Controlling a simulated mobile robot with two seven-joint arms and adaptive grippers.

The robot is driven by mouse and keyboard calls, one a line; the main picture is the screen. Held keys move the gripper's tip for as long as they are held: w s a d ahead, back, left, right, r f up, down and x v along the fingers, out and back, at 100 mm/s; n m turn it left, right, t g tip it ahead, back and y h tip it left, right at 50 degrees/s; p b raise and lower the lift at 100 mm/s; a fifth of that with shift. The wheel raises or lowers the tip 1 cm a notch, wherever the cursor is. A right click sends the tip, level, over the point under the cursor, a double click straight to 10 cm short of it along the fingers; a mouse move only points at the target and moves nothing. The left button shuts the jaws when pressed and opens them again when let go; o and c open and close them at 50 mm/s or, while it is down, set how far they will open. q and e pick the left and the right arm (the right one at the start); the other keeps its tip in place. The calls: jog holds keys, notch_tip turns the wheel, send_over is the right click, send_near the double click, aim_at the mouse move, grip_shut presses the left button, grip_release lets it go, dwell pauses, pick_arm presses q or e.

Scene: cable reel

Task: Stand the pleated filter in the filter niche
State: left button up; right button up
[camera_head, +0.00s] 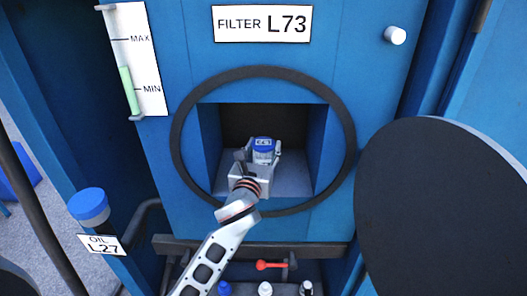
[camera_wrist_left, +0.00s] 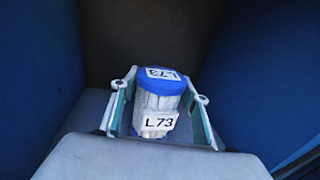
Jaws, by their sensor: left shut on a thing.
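The pleated filter is a white ribbed cylinder with a blue top and L73 labels; it shows in the head view (camera_head: 263,152) and in the left wrist view (camera_wrist_left: 160,98). It is upright inside the square filter niche (camera_head: 317,150), behind a round black ring. My left gripper (camera_head: 263,158) reaches into the niche and is shut on the filter, one finger on each side. It shows in the left wrist view (camera_wrist_left: 160,108) too. The filter's underside is hidden, so I cannot tell whether it touches the niche floor (camera_head: 295,187). My right gripper is not in view.
A sign reading FILTER L73 (camera_head: 262,24) is above the niche. A large dark round cover (camera_head: 445,205) stands at the right. A blue oil cap (camera_head: 89,206) is at the left. A red-handled valve (camera_head: 272,265) and several small bottles are below. Niche walls are close on both sides.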

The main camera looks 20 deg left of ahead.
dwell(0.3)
pick_arm(q)
jog(key=shift+f, duration=0.2)
jog(key=o, duration=1.5)
jog(key=shift+s+r, duration=0.1)
jog(key=shift+s, duration=0.05)
jog(key=s+d, duration=0.1)
jog(key=s, duration=1)
jog(key=shift+s, duration=0.35)
